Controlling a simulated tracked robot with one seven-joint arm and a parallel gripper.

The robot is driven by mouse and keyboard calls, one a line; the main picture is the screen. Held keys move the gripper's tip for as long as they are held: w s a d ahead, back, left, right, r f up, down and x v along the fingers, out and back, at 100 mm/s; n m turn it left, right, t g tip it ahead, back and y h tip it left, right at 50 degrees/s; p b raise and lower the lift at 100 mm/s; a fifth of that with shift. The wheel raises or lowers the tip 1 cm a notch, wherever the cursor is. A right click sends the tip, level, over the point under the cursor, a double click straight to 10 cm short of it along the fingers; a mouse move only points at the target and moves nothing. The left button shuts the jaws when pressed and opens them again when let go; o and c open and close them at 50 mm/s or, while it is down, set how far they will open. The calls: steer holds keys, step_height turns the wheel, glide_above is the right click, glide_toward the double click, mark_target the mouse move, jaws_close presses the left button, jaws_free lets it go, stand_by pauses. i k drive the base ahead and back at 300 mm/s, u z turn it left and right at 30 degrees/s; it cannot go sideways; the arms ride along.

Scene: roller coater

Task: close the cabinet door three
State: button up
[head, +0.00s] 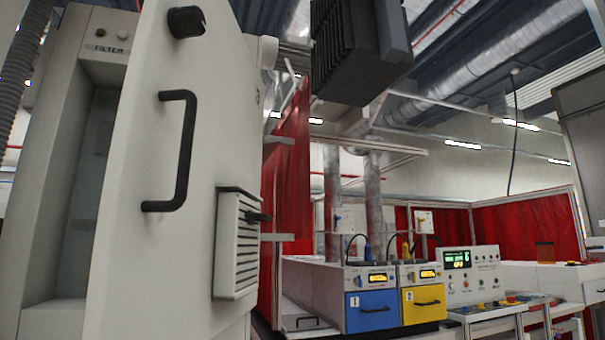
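A tall off-white cabinet door (140,190) fills the left of the head view. It has a black bar handle (182,150), a round black knob (186,21) near its top and a louvred vent (237,245) low on its right side. The door stands open, away from the off-white cabinet (50,190) marked FILTER. The cabinet's recessed interior shows to the left of the door. A small mark at the door's right edge is too unclear to read for certain. I cannot identify my gripper in this view.
A dark ribbed block (358,50) hangs at the top centre. Machines with a blue drawer front (372,310) and a yellow drawer front (424,302) stand to the right. A control box (470,274) is beside them. Red curtains (292,170) hang behind.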

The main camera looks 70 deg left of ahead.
mark_target(188, 130)
steer(key=u, duration=0.1)
steer(key=i, duration=0.15)
steer(key=u, duration=2.9)
steer(key=k, duration=0.95)
steer(key=u, duration=0.15)
steer(key=i, duration=0.85)
